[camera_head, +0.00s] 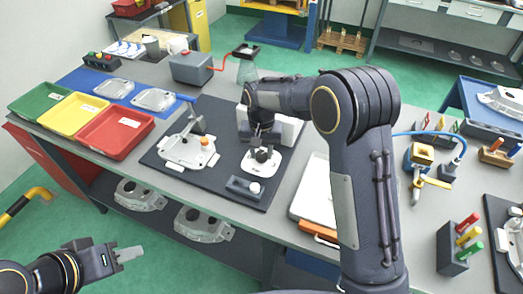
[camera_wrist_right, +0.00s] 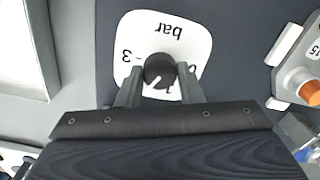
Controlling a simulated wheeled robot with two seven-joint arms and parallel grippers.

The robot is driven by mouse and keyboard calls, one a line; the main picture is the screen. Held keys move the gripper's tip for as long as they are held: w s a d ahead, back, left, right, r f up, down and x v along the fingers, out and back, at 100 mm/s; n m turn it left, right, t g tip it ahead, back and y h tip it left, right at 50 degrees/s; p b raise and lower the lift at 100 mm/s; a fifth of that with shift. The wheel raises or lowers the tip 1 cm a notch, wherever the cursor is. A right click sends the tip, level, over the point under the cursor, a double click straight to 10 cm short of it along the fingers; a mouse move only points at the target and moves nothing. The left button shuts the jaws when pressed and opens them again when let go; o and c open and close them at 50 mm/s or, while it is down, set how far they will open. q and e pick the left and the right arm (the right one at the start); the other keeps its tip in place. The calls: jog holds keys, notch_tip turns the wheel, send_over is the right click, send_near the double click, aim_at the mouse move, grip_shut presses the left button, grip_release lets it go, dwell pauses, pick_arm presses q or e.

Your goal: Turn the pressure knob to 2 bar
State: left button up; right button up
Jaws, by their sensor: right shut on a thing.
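The pressure knob (camera_wrist_right: 159,69) is round and black, on a white dial plate (camera_wrist_right: 140,28). In the right wrist view the plate appears upside down, with "bar" at the top, "3" left, "0" partly hidden right and "1" below the knob. The knob's white pointer line slants down-left, just left of the "1"; no "2" is visible. My right gripper (camera_wrist_right: 160,92) is shut on the knob, a finger on each side. The head view also shows the dial plate (camera_head: 250,166) below my right gripper (camera_head: 261,145). My left gripper (camera_head: 130,254) is away at the lower left, apart from the table.
A casting (camera_head: 178,152) with an orange knob (camera_head: 205,142) stands left of the dial on the dark mat (camera_head: 222,188). A small block with a white button (camera_head: 254,187) sits in front of the dial. Green, yellow and red trays (camera_head: 112,137) stand at the left.

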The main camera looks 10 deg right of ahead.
aim_at(262, 154)
jog(key=shift+m, duration=0.4)
jog(key=o, duration=1)
jog(key=shift+c, duration=0.2)
jog(key=shift+r, duration=0.1)
notch_tip(262, 154, up, 8)
jog(key=shift+f, duration=0.15)
